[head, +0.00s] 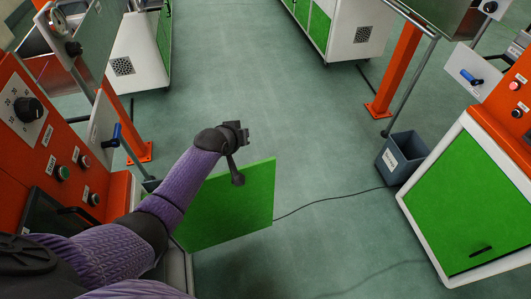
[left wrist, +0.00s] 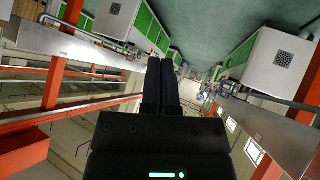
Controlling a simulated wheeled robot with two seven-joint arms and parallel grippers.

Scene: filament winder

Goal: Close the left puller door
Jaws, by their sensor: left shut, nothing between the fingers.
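The left puller door (head: 235,208) is a flat green panel. It stands open, jutting out to the right from the left machine's white-framed lower cabinet over the floor. My left arm in a purple sleeve reaches across from the lower left and hides part of the door and its hinge side. My left gripper (head: 237,178) is shut and empty. Its tip overlaps the door's upper part in the head view; I cannot tell if they touch. The shut fingers (left wrist: 160,85) also show in the left wrist view, where the door is not seen. My right gripper is not in view.
The left machine's orange panel (head: 45,150) with knobs stands close to my arm. On the right, another machine has a shut green door (head: 470,205). A grey bin (head: 403,157) stands beside it. A black cable (head: 330,197) crosses the otherwise clear floor.

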